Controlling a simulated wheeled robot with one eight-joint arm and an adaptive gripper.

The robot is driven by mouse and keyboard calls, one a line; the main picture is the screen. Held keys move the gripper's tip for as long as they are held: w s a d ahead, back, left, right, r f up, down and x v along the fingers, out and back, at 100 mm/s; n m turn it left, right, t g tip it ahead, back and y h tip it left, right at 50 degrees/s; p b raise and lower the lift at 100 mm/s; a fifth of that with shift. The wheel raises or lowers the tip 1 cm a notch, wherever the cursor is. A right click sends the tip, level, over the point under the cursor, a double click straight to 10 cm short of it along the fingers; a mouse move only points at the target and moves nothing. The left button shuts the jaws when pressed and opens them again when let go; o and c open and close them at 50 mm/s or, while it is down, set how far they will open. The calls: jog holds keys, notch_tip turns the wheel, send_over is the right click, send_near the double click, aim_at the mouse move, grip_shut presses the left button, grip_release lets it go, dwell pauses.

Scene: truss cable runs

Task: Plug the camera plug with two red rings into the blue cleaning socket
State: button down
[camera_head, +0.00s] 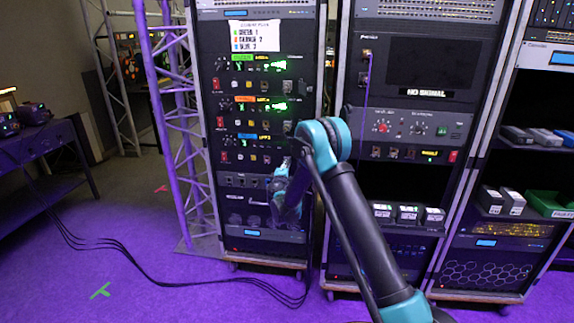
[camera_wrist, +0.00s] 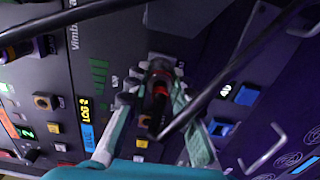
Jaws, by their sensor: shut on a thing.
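My gripper (camera_wrist: 156,98) is shut on a dark plug (camera_wrist: 161,90) with red on its body; the ring count is too blurred to read. A black cable runs from it across the wrist view. The plug points at a grey square socket (camera_wrist: 160,64) on the rack panel, and its front end overlaps that socket. I cannot tell whether it is seated. The socket lies in line with a blue label (camera_wrist: 88,136) and an amber display (camera_wrist: 96,106). In the head view the blue label (camera_head: 246,136) marks the lowest of three rows.
A plug with a purple band (camera_wrist: 42,46) sits left in the wrist view, above an orange-framed socket (camera_wrist: 45,102). A metal handle (camera_wrist: 265,150) projects at right. A purple truss (camera_head: 165,110) stands left of the rack. Cables (camera_head: 130,252) lie on the floor.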

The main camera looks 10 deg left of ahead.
jog(key=s, duration=0.4)
jog(key=shift+s, duration=0.1)
dwell(0.6)
jog(key=shift+a, duration=0.15)
